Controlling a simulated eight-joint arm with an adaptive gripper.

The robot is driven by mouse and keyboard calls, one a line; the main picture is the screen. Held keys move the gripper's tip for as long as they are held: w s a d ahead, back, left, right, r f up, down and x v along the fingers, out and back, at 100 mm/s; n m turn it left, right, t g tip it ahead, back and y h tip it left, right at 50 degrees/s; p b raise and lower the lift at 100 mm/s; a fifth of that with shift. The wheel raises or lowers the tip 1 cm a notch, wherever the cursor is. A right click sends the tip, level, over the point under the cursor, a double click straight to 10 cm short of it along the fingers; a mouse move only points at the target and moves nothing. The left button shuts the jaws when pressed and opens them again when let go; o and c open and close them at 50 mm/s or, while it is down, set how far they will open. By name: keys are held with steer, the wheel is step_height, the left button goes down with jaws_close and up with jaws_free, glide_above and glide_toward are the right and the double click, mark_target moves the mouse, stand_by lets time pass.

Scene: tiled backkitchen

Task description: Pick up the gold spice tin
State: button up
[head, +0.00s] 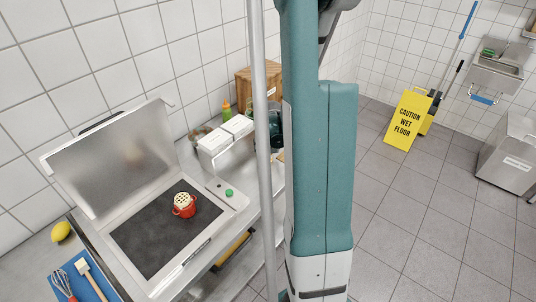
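I cannot make out a thing that is clearly a gold spice tin. A small red pot-like piece (184,211) stands on the dark plate of the open grill. A pale cream, dark-dotted top (184,198) sits in or on it; I cannot tell whether the two are one thing. My teal arm fills the middle of the view and hides part of the counter behind it. A dark shape shows behind the grey pole, too covered to tell what it is. No gripper fingers show.
The grill (124,238) has its lid (108,165) raised. A yellow floor sign (407,119) stands right; the floor in front is clear.

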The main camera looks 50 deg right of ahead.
stand_by(0.3)
steer(key=c, duration=1)
steer(key=shift+r, duration=0.15)
steer(key=shift+r+p, duration=0.65)
steer(key=shift+r, duration=4.2)
